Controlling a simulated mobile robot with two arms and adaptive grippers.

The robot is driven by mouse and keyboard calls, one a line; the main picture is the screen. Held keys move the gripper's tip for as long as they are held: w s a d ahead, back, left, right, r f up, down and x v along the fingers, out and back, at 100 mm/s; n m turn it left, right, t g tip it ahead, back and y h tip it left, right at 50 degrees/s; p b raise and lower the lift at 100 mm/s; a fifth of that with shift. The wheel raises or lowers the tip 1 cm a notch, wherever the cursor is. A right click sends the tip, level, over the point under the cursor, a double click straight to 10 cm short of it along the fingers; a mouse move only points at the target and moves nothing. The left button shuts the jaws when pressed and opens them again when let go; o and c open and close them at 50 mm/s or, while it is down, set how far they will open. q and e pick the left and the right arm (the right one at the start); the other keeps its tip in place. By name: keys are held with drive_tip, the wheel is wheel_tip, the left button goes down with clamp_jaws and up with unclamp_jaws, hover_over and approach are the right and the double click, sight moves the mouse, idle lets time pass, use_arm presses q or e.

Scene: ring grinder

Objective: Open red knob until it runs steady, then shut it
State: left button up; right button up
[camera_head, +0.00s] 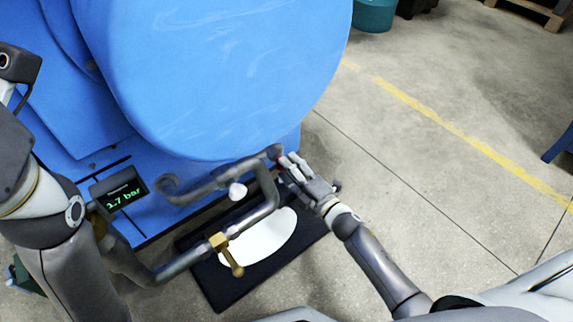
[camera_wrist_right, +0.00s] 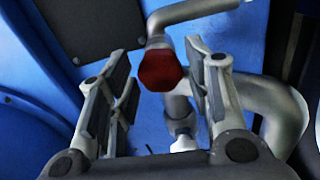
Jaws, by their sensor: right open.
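The red knob (camera_wrist_right: 162,70) sits on the end of a grey pipe (camera_wrist_right: 195,12) and lies between the two spread fingers of my right gripper (camera_wrist_right: 160,100) in the wrist view. The fingers are open, with a gap on each side of the knob. In the head view my right gripper (camera_head: 288,167) is at the pipework in front of the blue machine (camera_head: 220,70), and only a sliver of red (camera_head: 283,159) shows at its fingertips. A small display (camera_head: 122,193) reads what looks like 2.7 bar. My left arm is at the left; its gripper does not show.
A brass valve with a lever (camera_head: 225,252) sits on the lower grey pipe (camera_head: 180,265). A white oval patch (camera_head: 262,243) lies on a black mat (camera_head: 222,288) below.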

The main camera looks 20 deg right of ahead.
drive_tip(key=v, duration=1)
drive_tip(key=shift+r, duration=0.15)
